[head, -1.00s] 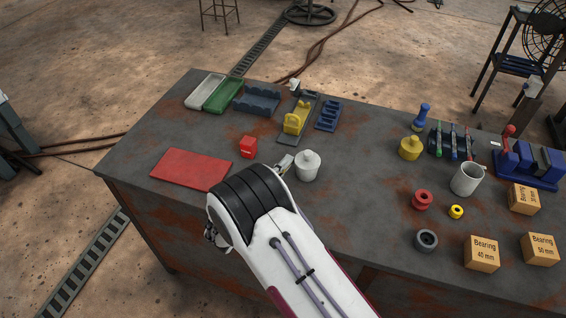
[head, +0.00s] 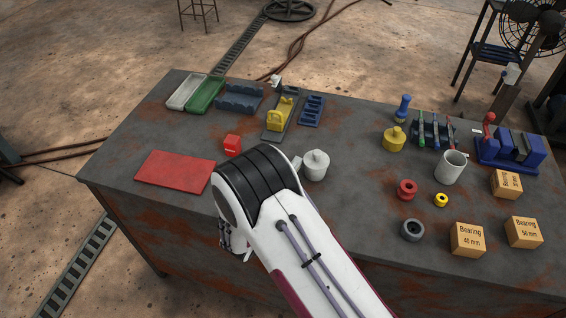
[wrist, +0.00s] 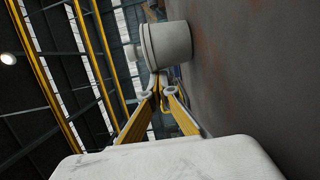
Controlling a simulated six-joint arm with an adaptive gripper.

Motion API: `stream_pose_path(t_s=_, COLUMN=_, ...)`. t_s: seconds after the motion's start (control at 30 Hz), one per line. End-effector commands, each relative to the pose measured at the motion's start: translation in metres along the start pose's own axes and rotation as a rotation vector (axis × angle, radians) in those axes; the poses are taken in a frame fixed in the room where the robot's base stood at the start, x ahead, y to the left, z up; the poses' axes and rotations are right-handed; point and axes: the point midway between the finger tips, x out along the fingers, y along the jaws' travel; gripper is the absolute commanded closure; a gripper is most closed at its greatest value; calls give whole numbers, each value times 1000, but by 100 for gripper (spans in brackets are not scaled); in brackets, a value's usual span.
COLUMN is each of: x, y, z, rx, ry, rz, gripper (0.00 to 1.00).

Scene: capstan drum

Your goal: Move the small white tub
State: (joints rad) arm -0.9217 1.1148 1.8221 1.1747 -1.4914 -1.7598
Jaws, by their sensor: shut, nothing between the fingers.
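The small white tub (head: 316,167) stands upright on the table, with a knobbed lid. It is just right of my arm's black-banded link in the head view. In the wrist view the tub (wrist: 172,43) lies sideways in the picture, just beyond my fingertips. My gripper (wrist: 157,88) is shut and empty, its tips at or very near the tub's side; I cannot tell if they touch. In the head view my arm hides most of the gripper, and only a small grey part shows at the tub's left.
A red box (head: 232,145) and a red mat (head: 175,172) lie to the left. A yellow container (head: 394,139), a grey cup (head: 451,167), a red ring (head: 407,190) and bearing boxes (head: 467,240) stand to the right. The table (head: 350,205) is bare just right of the tub.

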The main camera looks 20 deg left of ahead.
Motion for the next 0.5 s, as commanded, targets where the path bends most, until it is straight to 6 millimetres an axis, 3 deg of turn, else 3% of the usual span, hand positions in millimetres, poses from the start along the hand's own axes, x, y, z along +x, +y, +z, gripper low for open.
stream_pose_path(t_s=0.5, x=19, y=0, z=74, rx=-2, ry=-2, rz=0, gripper=100)
